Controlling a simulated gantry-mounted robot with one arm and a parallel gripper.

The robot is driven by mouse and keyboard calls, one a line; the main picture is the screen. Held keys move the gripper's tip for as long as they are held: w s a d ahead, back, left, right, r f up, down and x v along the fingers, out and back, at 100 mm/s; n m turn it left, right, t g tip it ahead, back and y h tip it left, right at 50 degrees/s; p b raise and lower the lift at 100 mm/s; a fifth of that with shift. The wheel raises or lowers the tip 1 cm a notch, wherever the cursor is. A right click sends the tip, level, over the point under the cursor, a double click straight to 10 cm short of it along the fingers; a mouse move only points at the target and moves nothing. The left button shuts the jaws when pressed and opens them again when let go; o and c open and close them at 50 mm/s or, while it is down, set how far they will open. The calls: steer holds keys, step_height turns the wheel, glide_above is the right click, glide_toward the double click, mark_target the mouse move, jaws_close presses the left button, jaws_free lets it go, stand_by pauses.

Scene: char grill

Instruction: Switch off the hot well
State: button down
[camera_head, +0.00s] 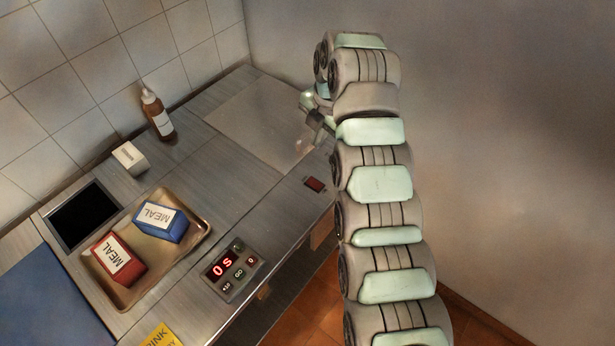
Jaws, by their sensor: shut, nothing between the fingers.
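A small dark-red switch (314,184) sits on the counter near its front edge, right of the middle. Its on or off position is too small to tell. A dark rectangular opening (82,215) is set in the counter at the left, and a flat smooth metal plate (250,118) lies at the far right end. I cannot tell for sure which of them is the hot well. My gripper (304,141) is shut and empty, over the right part of the metal plate, beyond the switch and apart from it. My arm partly hides it.
A tray (127,302) holds a red meal box (118,260) and a blue meal box (160,222). A timer (234,270) reading 0s is at the front edge. A white box (129,157) and a sauce bottle (157,115) stand near the tiled wall. A yellow drink carton (163,337) is at the bottom.

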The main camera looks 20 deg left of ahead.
mark_target(311, 181)
steer(key=shift+s+d+n+g+h, duration=0.15)
steer(key=shift+s+d+n, duration=0.1)
steer(key=shift+s, duration=0.25)
steer(key=shift+s+d+n+g+h, duration=0.15)
steer(key=shift+s+d, duration=0.1)
steer(key=shift+s, duration=0.25)
steer(key=f+p, duration=0.1)
steer(key=f, duration=0.3)
steer(key=a+f+p, duration=0.1)
steer(key=f, duration=0.4)
steer(key=f+p, duration=0.1)
steer(key=f, duration=0.3)
steer(key=shift+w+a+f+p, duration=0.25)
steer(key=shift+a+f+p, duration=0.1)
steer(key=shift+f, duration=0.05)
